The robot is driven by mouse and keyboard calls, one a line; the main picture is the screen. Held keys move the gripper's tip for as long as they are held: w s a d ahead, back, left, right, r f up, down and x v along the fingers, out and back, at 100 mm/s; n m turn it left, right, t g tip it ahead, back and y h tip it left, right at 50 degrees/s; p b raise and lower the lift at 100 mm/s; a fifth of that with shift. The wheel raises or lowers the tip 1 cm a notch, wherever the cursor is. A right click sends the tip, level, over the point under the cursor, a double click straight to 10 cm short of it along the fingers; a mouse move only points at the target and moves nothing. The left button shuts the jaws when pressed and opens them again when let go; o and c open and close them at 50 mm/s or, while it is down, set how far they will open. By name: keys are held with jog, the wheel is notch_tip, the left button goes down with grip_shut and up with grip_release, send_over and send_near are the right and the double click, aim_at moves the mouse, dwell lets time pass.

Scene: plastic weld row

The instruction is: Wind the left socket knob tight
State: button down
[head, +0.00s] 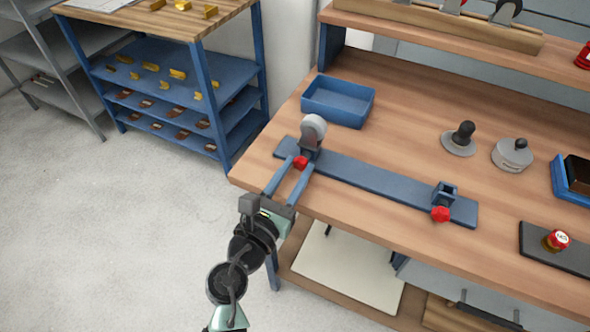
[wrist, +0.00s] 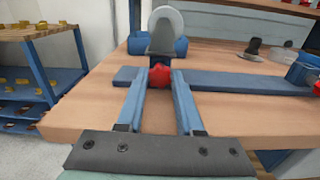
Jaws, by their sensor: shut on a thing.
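The left socket knob (head: 300,162) is red and sits on the front of the left socket, at the left end of a blue bar on the bench. It shows in the wrist view (wrist: 159,77) between my fingertips. My gripper (head: 297,166) is shut on this knob, with one blue finger on each side of it. The left socket holds a dark bracket with a grey wheel (head: 313,128) standing upright in it. The blue bar (head: 375,179) runs to the right. At its right end is an empty-looking right socket (head: 446,192) with its own red knob (head: 440,214).
A blue tray (head: 339,112) stands behind the left socket. A grey disc with a black knob (head: 459,145) and a grey round weight (head: 512,154) stand at the back right. A dark mat (head: 562,253) lies at the front right. A blue shelf rack (head: 175,80) stands at the left.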

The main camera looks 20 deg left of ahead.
jog(key=shift+m, duration=0.3)
jog(key=m+b, duration=0.1)
jog(key=m, duration=0.2)
jog(key=shift+m, duration=0.3)
jog(key=shift+m+b, duration=0.5)
jog(key=shift+m, duration=1.2)
jog(key=c, duration=0.5)
grip_release()
jog(key=shift+c, duration=0.2)
jog(key=shift+d, duration=0.1)
